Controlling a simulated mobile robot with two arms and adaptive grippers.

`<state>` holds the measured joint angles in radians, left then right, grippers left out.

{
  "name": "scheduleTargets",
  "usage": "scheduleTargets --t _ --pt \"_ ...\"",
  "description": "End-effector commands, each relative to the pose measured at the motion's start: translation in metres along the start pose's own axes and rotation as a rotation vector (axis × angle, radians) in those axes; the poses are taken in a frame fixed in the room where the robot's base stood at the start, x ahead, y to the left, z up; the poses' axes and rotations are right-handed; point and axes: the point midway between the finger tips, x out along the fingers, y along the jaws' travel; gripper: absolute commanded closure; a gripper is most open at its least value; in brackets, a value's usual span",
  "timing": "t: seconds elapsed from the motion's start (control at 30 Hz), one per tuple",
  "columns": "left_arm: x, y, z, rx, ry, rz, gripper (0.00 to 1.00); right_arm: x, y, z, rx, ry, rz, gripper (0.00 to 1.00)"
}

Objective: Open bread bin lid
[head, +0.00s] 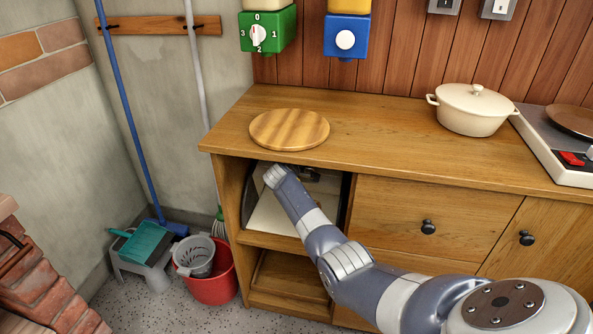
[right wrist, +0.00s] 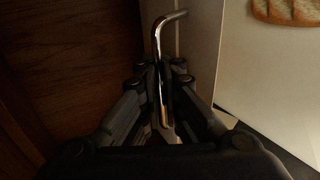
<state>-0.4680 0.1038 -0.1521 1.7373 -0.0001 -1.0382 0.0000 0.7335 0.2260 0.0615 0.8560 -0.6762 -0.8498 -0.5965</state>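The cream bread bin (head: 272,218) sits in the open upper compartment at the left end of the wooden cabinet. My right arm reaches in from the lower right across its front, and the hand is mostly hidden under the worktop edge. In the right wrist view a cream panel (right wrist: 260,75) with a bread picture (right wrist: 287,11) is at the right. My right gripper (right wrist: 164,72) has its fingers close together on both sides of a bent chrome handle (right wrist: 158,38). How far the lid stands open cannot be told. My left gripper is out of view.
The wooden worktop (head: 383,135) overhangs the compartment. A round board (head: 289,129) and a cream pot (head: 472,110) stand on it. A drawer (head: 432,220) is right of the compartment. A red bucket (head: 212,287) and a grey stool (head: 147,268) stand on the floor to the left.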

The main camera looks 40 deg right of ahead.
Motion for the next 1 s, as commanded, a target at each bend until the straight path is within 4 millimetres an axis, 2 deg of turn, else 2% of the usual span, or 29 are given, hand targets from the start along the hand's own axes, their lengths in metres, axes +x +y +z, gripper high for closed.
scheduleTargets --t 0.33,0.37,0.4,0.77,1.0 --pt "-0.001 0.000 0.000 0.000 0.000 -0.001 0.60 -0.001 0.004 -0.001 0.004 0.003 0.006 1.00" --pt "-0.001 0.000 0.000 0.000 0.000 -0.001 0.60 -0.001 0.004 -0.001 0.004 0.003 0.006 0.90" --pt "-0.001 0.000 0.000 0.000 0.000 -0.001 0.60 -0.001 0.004 -0.001 0.004 0.003 0.006 0.86" --pt "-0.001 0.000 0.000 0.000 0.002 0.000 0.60 -0.001 0.001 -0.001 0.001 0.001 0.002 0.86" --pt "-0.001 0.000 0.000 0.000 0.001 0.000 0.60 -0.017 0.001 -0.001 0.001 0.002 0.005 0.86"
